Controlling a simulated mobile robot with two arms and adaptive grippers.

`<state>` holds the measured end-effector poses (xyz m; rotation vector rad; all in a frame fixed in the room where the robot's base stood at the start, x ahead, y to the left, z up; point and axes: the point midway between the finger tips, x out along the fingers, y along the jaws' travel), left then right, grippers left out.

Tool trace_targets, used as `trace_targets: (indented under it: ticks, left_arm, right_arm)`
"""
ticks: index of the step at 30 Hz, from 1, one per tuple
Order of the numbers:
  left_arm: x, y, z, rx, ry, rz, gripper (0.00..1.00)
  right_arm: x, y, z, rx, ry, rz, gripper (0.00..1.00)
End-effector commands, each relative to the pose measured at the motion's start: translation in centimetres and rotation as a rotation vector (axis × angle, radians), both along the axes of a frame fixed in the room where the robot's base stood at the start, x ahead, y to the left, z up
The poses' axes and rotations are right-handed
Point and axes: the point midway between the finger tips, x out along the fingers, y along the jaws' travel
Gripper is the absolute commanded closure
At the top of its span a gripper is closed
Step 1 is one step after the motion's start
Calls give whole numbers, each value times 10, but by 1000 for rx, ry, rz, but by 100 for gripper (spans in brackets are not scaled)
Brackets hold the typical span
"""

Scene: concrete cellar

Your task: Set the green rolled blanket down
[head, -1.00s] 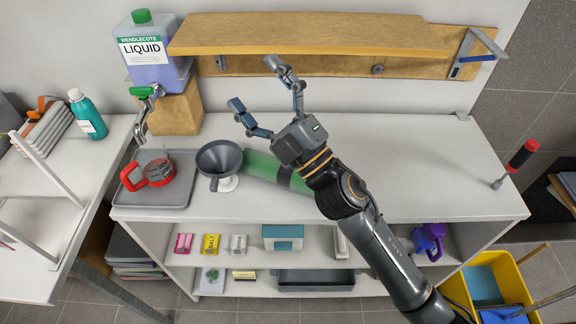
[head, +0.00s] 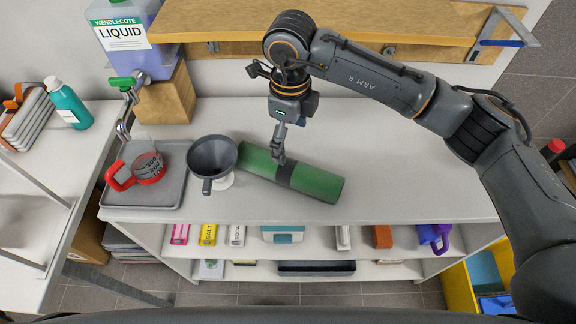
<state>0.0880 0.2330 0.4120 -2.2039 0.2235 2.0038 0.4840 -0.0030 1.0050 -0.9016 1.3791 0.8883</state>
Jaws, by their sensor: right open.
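The green rolled blanket (head: 318,184) lies on its side on the white counter, slanting down to the right, with a dark band around its middle. My right gripper (head: 279,156) points down over the blanket from behind. Its fingertips are at the dark band; I cannot tell whether they touch it. The gripper is open, though its fingers overlap in this view. My left gripper is not in view.
A dark funnel (head: 212,157) stands just left of the blanket. A grey tray (head: 172,190) holds a red-handled measuring cup (head: 140,170). A wooden shelf (head: 220,22) overhangs the back. The counter (head: 420,180) is clear to the right.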

Motion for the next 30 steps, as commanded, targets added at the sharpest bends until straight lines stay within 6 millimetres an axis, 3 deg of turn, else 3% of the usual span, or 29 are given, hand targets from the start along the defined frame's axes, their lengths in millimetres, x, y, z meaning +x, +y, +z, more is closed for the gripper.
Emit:
trace_targets:
  ticks: [9,17,24,30]
  left_arm:
    - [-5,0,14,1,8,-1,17]
    - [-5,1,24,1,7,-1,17]
    - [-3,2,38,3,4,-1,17]
    - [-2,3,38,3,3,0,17]
  right_arm:
    - [-2,1,-57,4,6,1,11]
    - [-3,3,-76,5,9,2,11]
    - [-3,4,-112,5,6,1,11]
    - [-3,4,-120,6,4,3,11]
